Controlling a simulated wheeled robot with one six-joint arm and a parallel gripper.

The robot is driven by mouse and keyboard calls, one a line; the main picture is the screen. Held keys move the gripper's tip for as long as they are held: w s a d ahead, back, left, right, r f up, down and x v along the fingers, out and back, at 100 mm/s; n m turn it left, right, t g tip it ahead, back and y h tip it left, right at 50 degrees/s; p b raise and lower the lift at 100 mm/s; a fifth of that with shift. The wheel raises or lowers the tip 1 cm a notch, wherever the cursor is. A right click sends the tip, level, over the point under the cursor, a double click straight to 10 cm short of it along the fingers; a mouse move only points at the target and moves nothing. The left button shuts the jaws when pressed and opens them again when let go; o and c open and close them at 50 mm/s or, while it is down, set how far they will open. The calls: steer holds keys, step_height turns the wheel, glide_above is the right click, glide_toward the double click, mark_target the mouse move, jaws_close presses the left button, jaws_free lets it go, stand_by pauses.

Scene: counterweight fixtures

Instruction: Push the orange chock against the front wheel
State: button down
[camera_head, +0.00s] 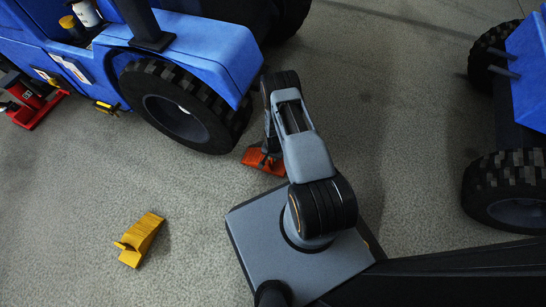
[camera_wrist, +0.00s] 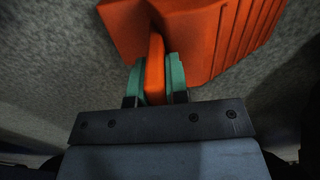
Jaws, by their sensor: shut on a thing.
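The orange chock (camera_head: 260,160) lies on the floor just right of the blue vehicle's front wheel (camera_head: 181,106), partly hidden behind my arm. In the head view it is close to the tyre; I cannot tell whether they touch. In the wrist view the chock (camera_wrist: 205,35) fills the top, with ridges on its right side. My gripper (camera_wrist: 155,85) has its green fingers shut on the chock's upright orange tab. In the head view my gripper (camera_head: 266,150) is small and mostly hidden by the arm.
A yellow chock (camera_head: 140,238) lies on open floor at the lower left. A red jack-like thing (camera_head: 36,104) stands by the blue vehicle (camera_head: 205,48) at the far left. Another blue vehicle with dark wheels (camera_head: 510,190) is at the right.

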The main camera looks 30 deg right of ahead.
steer(key=c, duration=1)
jaws_free()
steer(key=shift+c, duration=0.2)
